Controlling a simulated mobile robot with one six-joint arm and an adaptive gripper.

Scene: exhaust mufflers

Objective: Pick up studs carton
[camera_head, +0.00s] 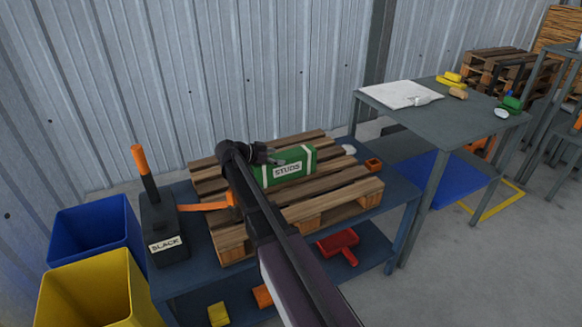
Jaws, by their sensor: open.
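The studs carton (288,168) is a green box with pale bands and a white label reading STUDS. It lies on a wooden pallet (335,190) on a blue table. My arm reaches up from the bottom of the view. My gripper (277,159) is at the carton's left end and looks open. It overlaps the carton's left part in the picture, and I cannot tell whether it touches. The carton's left end is partly hidden behind my gripper and arm.
A black container labelled BLACK (166,240) with an orange-topped handle stands left of the pallet. Blue (92,228) and yellow (95,290) bins stand at the left. A small orange box (373,165) sits by the pallet's right corner. A grey table (440,125) stands at the right.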

